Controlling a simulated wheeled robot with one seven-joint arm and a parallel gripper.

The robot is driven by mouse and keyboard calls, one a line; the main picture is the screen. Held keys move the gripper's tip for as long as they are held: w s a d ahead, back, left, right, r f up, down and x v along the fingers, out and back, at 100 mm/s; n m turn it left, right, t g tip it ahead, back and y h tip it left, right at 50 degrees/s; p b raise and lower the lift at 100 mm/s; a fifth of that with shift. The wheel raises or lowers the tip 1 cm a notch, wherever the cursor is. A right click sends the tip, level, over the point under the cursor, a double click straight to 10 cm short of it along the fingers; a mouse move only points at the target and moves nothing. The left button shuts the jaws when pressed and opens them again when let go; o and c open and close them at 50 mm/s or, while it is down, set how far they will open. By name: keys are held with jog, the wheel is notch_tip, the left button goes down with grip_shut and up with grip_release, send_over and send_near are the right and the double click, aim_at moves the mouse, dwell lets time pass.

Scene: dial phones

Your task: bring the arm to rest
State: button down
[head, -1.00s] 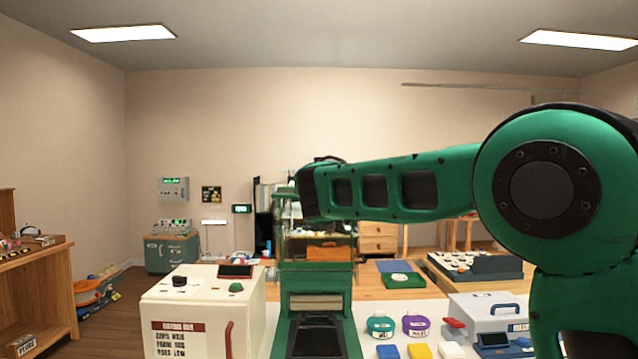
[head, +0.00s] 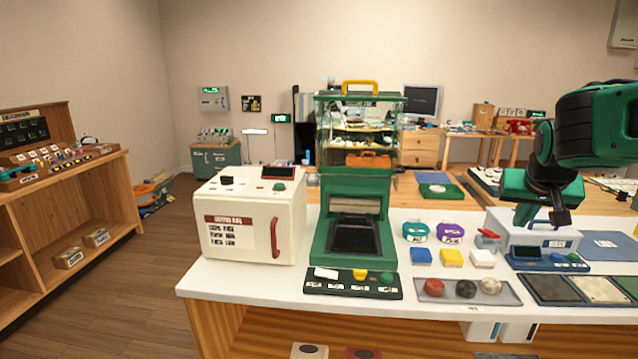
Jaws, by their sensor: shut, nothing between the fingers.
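My arm comes in from the right edge of the head view, green with black joints.
A cream box with a red handle (head: 240,222) and a green glass-topped machine (head: 322,222) stand left of the gripper. Coloured blocks (head: 452,257) and a tray of balls (head: 470,301) lie on the counter. A wooden shelf (head: 105,190) stands left, with open floor (head: 130,300) beside it.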

jog(key=s+a+f+g+y, duration=0.1)
jog(key=s+f, duration=0.3)
jog(key=s, duration=0.6)
jog(key=s+f+m+g+y, duration=0.1)
jog(key=s+f+g, duration=0.2)
jog(key=s, duration=0.7)
jog(key=s+a+f+g+y, duration=0.1)
jog(key=s+f+g, duration=0.1)
jog(key=s+f, duration=0.4)
jog(key=s, duration=0.5)
jog(key=shift+a+m+g+y, duration=0.3)
jog(key=shift+a+g+y, duration=0.05)
jog(key=shift+g+y, duration=0.05)
jog(key=shift+w+f, duration=0.3)
jog(key=shift+w, duration=0.3)
